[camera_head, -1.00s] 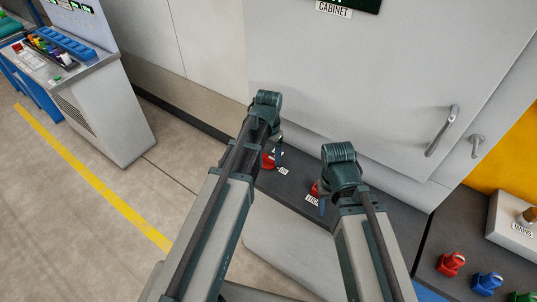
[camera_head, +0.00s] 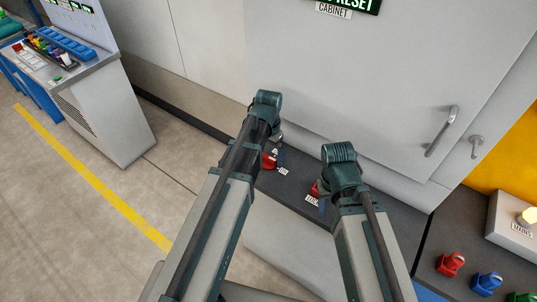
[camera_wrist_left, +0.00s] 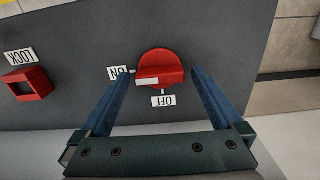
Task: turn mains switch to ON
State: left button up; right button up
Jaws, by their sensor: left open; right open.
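The red rotary mains switch (camera_wrist_left: 160,68) is on the dark panel top in the left wrist view. Its white pointer mark lies level, towards the ON label (camera_wrist_left: 119,72) on the left; the OFF label (camera_wrist_left: 163,101) is below it. The switch also shows in the head view (camera_head: 268,161), partly hidden by my left arm. My left gripper (camera_wrist_left: 160,90) is open, its blue fingers on either side of the switch with gaps visible. My right gripper (camera_head: 321,200) is open in the head view, near a red square part with a LOCK label; its fingers are mostly hidden.
The red LOCK part (camera_wrist_left: 28,84) sits left of the switch in the wrist view. A grey cabinet door (camera_head: 350,90) with handles stands behind. On the right, a glowing MAINS lamp (camera_head: 528,216) stands above red, blue and green parts.

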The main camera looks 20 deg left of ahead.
aim_at(269, 158)
pick_arm(q)
notch_tip(269, 158, up, 14)
jog(key=p, duration=1.3)
jog(key=shift+f, duration=0.15)
pick_arm(e)
notch_tip(269, 158, up, 14)
jog(key=shift+f, duration=0.2)
notch_tip(269, 158, down, 8)
jog(key=b, duration=0.8)
jog(key=shift+f, duration=0.25)
pick_arm(q)
jog(key=s+d+f, duration=0.4)
jog(key=s+d, duration=0.1)
jog(key=s, duration=0.2)
jog(key=s+d+f+y, duration=0.1)
jog(key=s+d+f, duration=0.3)
jog(key=s, duration=0.4)
jog(key=shift+d+f, duration=0.15)
jog(key=shift+d, duration=0.45)
pick_arm(e)
jog(key=shift+s, duration=0.1)
